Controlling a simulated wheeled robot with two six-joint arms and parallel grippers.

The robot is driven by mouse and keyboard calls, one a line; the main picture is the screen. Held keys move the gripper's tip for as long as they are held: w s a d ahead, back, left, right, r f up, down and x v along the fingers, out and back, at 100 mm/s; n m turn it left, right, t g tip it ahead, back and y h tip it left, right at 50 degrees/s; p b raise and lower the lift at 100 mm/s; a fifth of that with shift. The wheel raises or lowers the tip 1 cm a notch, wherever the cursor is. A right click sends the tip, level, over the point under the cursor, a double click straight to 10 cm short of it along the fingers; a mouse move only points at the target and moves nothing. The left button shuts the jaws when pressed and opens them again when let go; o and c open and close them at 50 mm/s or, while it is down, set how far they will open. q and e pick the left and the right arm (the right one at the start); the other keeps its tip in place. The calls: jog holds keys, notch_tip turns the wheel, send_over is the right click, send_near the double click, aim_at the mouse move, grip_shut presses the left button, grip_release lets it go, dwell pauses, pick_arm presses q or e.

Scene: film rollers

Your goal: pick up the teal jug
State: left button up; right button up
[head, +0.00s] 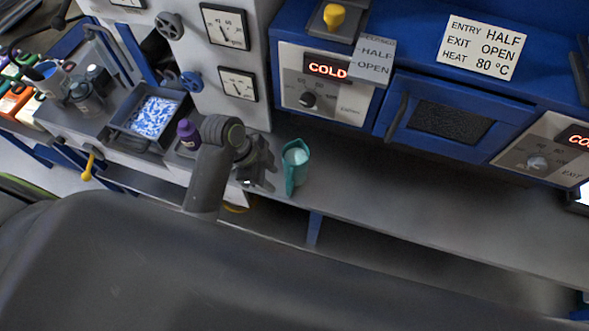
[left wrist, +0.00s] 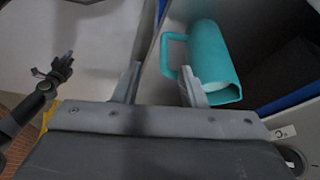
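The teal jug (head: 291,179) stands on the grey counter near its front edge. It is also large in the left wrist view (left wrist: 212,55), with its handle on the left side and its mouth tilted in the picture. My left gripper (head: 268,172) is just left of the jug. In the left wrist view its fingers (left wrist: 161,68) are apart with nothing held. The right finger there overlaps the jug's lower part, and the handle lies just past the gap; contact cannot be told. A dark gripper, seemingly my right one (left wrist: 53,70), shows at the left there, its opening unclear.
A purple bottle (head: 188,134) and a tray with blue-and-white contents (head: 128,132) stand left of my gripper. Blue machine fronts with a dark window (head: 437,124) rise behind the counter. The counter right of the jug (head: 430,195) is clear.

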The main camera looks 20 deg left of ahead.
pick_arm(q)
jog(key=x, duration=0.2)
jog(key=p+x, duration=0.1)
jog(key=x, duration=0.2)
jog(key=w+p+x, duration=0.1)
jog(key=x, duration=0.2)
jog(key=shift+d, duration=0.4)
grip_shut()
